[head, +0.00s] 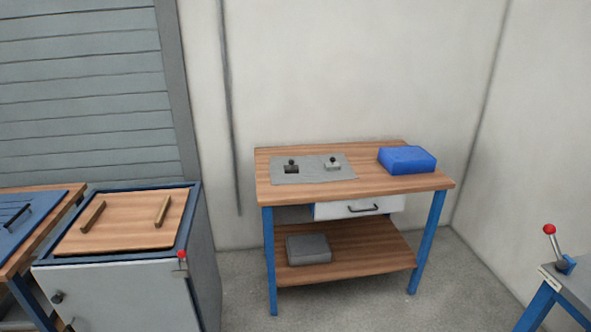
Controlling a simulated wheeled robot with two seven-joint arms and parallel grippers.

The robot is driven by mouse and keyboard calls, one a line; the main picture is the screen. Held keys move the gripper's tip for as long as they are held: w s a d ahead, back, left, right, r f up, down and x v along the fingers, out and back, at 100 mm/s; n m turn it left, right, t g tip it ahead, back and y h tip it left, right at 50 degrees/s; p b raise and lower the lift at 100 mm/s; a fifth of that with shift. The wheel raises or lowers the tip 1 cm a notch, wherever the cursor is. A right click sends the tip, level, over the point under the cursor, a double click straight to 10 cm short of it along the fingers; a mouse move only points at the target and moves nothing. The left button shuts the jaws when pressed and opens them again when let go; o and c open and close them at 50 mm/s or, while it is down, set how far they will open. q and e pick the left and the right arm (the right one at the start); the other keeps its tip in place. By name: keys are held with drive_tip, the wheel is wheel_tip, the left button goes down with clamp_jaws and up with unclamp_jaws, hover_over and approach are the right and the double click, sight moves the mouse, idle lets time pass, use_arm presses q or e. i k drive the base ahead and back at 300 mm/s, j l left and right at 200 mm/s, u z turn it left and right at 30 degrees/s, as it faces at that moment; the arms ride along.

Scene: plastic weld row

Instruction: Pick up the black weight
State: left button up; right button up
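The black weight (291,167) is a small dark block with a knob on top. It stands upright on a grey mat (313,177) on a wooden workbench (370,187) with blue legs. A similar light grey weight (332,163) stands to its right on the same mat. Neither of my grippers shows in the head view.
A blue box (407,159) lies at the bench's right end. A drawer (359,208) hangs under the top, and a grey block (308,249) lies on the lower shelf. A cabinet (118,290) stands to the left. Grey floor (345,308) is clear before the bench.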

sight(293, 169)
drive_tip(key=i+l+u, duration=0.25)
drive_tip(key=i+l, duration=0.85)
